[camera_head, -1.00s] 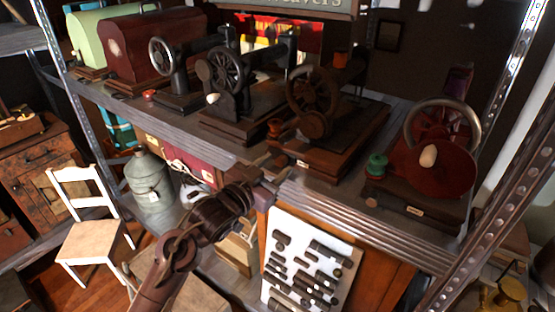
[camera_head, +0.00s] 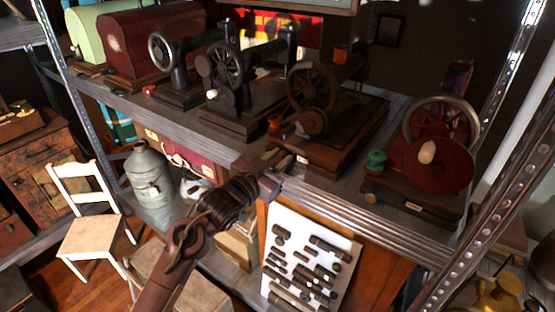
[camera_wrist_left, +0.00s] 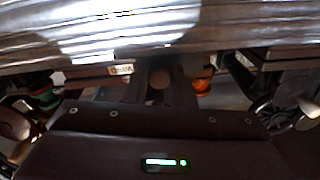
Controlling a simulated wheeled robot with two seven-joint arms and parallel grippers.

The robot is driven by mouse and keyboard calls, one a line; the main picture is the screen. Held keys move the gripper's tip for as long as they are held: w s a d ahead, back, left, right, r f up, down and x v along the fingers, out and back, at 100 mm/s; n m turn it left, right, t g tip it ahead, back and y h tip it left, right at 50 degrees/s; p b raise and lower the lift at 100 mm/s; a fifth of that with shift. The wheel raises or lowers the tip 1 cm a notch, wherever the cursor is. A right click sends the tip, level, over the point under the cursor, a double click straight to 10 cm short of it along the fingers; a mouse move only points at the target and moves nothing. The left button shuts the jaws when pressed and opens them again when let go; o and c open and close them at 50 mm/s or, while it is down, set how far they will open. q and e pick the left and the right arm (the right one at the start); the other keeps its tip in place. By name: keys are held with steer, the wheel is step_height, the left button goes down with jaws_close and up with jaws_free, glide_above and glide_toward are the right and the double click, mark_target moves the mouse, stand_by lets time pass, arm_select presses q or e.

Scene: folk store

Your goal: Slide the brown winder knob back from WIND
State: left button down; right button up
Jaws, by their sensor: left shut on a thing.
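The brown sewing machine (camera_head: 318,95) stands mid-shelf on a wooden base (camera_head: 325,155), with a pale label (camera_head: 302,158) on the front edge. My left gripper (camera_head: 279,160) reaches up from below to that front edge, just left of the label. In the left wrist view, a round brown knob (camera_wrist_left: 159,79) sits between the two dark fingers of my left gripper (camera_wrist_left: 160,82), which are shut on it. The label (camera_wrist_left: 121,70) shows beside them. The knob is hard to make out in the head view. My right gripper is in neither view.
An orange-red spool (camera_head: 274,125) stands close behind my fingers. Other machines stand at left, and one with a green spool (camera_head: 376,160) and red disc stands at right. The shelf edge (camera_head: 345,190) runs below, with a metal post (camera_head: 500,165) at right.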

arm_select(q)
steer(key=shift+w+a, duration=0.55)
steer(key=shift+a, duration=0.25)
steer(key=shift+w+a, duration=0.55)
steer(key=shift+a, duration=0.25)
steer(key=shift+r, duration=0.1)
steer(key=c, duration=1.5)
jaws_free()
steer(key=shift+o, duration=1.3)
steer(key=shift+w, duration=0.1)
